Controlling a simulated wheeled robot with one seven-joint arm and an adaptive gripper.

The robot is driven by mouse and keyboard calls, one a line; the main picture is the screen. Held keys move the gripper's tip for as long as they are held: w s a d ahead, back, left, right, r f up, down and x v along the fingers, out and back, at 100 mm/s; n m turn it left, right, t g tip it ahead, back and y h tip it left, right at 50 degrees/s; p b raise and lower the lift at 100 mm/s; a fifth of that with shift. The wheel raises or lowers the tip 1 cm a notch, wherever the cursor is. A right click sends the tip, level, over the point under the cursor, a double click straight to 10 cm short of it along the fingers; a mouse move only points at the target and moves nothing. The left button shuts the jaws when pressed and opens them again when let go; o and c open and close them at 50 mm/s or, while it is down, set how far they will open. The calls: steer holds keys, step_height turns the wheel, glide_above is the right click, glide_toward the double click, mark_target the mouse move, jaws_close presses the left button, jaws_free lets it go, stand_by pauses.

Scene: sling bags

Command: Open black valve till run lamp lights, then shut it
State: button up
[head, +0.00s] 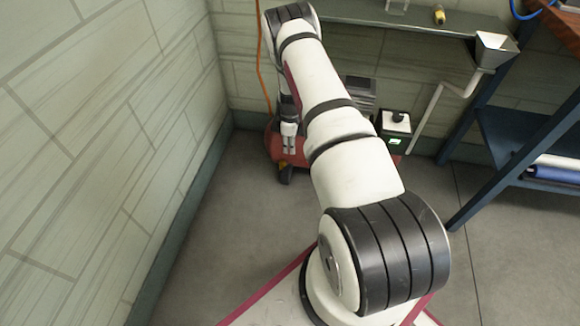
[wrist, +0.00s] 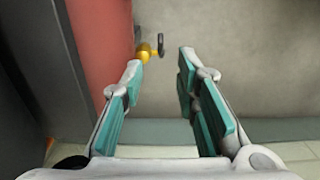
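In the wrist view a small brass-yellow valve (wrist: 148,51) with a dark handle (wrist: 161,44) sticks out from the side of a red tank (wrist: 103,40). My gripper (wrist: 160,75) is open, with teal pads apart and nothing between them; the valve shows just beyond the fingertips, near the left one. In the head view my gripper (head: 289,145) points down over the red tank (head: 298,158), partly hidden by my arm. A white box (head: 396,124) with a black knob on top and a small green patch stands right of the arm. I cannot tell whether any lamp is lit.
A tiled wall (head: 110,130) stands close on the left. An orange hose (head: 260,65) hangs at the back. A shelf (head: 400,20) with a funnel (head: 494,48) and a blue rack (head: 500,135) stand at the right. The floor (head: 225,220) in front of the tank is clear.

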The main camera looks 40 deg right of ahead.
mark_target(290, 164)
step_height(290, 164, down, 14)
steer(key=b, duration=0.4)
steer(key=shift+r, duration=0.25)
jaws_close()
